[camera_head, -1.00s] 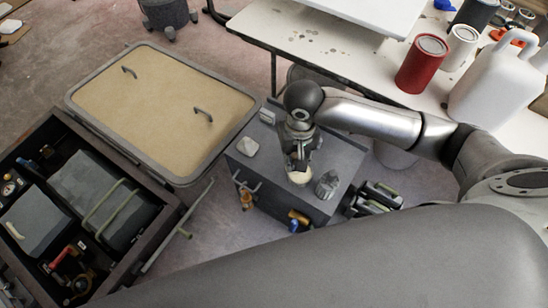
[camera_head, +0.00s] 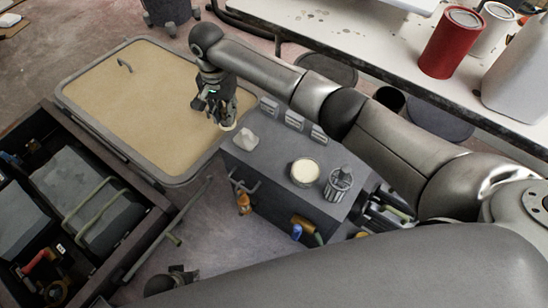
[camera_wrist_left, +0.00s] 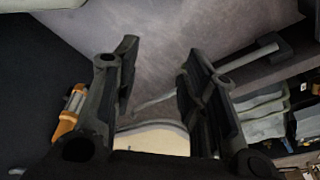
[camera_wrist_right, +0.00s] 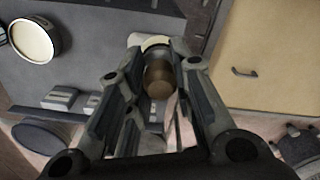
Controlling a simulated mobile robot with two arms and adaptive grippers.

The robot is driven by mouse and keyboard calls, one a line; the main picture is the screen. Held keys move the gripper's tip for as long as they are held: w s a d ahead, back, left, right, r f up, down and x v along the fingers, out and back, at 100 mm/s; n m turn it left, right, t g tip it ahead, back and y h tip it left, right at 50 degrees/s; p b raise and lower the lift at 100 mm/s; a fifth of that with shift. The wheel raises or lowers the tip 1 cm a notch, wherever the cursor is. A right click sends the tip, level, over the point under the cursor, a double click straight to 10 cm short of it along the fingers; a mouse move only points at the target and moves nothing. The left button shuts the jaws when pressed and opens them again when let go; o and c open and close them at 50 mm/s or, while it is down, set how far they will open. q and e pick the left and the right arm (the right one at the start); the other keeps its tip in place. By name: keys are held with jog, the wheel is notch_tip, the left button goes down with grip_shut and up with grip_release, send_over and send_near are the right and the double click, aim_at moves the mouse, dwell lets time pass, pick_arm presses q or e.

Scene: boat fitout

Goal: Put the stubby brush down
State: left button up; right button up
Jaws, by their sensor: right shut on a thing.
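The stubby brush (camera_wrist_right: 158,80) has a short brown handle, seen in the right wrist view between my right gripper's fingers. My right gripper (camera_wrist_right: 152,90) is shut on it. In the head view the right gripper (camera_head: 217,112) is over the near right edge of the tan hatch panel (camera_head: 150,105), beside the grey cabinet top (camera_head: 262,168). A pale brush tip (camera_head: 228,127) points down below the fingers. Whether it touches anything cannot be told. My left gripper (camera_head: 178,278) is low at the bottom of the head view. In the left wrist view it (camera_wrist_left: 158,65) is open and empty.
On the cabinet top stand a round tin with a cream top (camera_head: 304,172), a ribbed clear cup (camera_head: 338,184), a white faceted lump (camera_head: 245,137) and small grey blocks (camera_head: 294,120). An open toolbox (camera_head: 85,200) is left. A red can (camera_head: 452,42) stands on the workbench.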

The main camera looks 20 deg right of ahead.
jog(key=s+d+f, duration=0.2)
jog(key=d+f, duration=0.1)
jog(key=s+d+f+b, duration=0.1)
jog(key=s+d+f, duration=0.1)
jog(key=d, duration=0.2)
jog(key=s+d+f, duration=0.3)
jog(key=shift+d+f, duration=0.3)
jog(key=shift+f, duration=0.05)
jog(key=f, duration=0.1)
jog(key=f+b, duration=0.1)
jog(key=d+f, duration=0.1)
jog(key=shift+s+f, duration=0.1)
jog(key=shift+s, duration=0.15)
jog(key=shift+a+f+b, duration=0.1)
jog(key=shift+f+b, duration=0.2)
jog(key=shift+f, duration=0.15)
pick_arm(q)
notch_tip(320, 180, up, 9)
jog(key=w, duration=0.2)
jog(key=shift+t, duration=0.3)
jog(key=shift+w+d+f, duration=0.1)
pick_arm(e)
jog(key=o, duration=0.5)
jog(key=shift+f, duration=0.1)
jog(key=o, duration=0.4)
pick_arm(q)
jog(key=shift+f, duration=0.1)
